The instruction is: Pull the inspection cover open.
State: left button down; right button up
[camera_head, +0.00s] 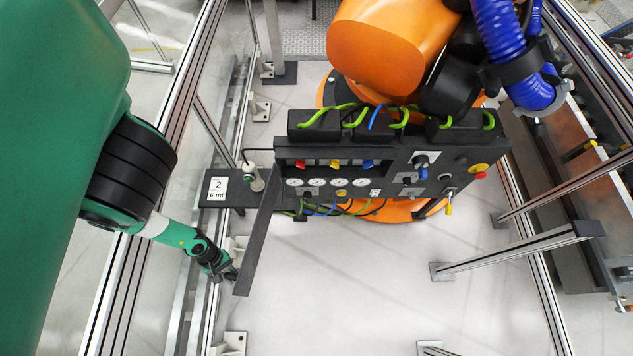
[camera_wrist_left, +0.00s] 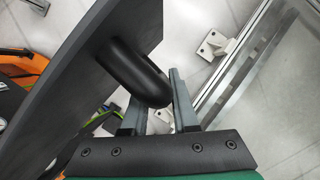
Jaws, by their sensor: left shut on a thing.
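The inspection cover (camera_head: 258,235) is a dark flat panel at the left end of the black control box (camera_head: 400,165). It stands swung out, edge-on to the head camera, at a wide angle to the box front. In the left wrist view the cover (camera_wrist_left: 60,105) slants across the left, with a rounded black handle (camera_wrist_left: 135,70) sticking out of it. My left gripper (camera_head: 230,273) is at the cover's outer end. In the wrist view my left gripper's fingers (camera_wrist_left: 156,103) lie on either side of the handle and are shut on it. My right gripper is out of view.
A plate marked 2 (camera_head: 218,188) juts out left of the box. An orange robot arm (camera_head: 380,45) with a blue hose stands behind it. Metal frame posts (camera_head: 205,120) run close to my left arm. The floor in front of the box is clear.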

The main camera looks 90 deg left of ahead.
pick_arm(q)
jog(key=c, duration=0.7)
grip_release()
jog(key=p+v, duration=0.6)
jog(key=v, duration=0.5)
jog(key=shift+a+r, duration=0.1)
jog(key=shift+r, duration=0.2)
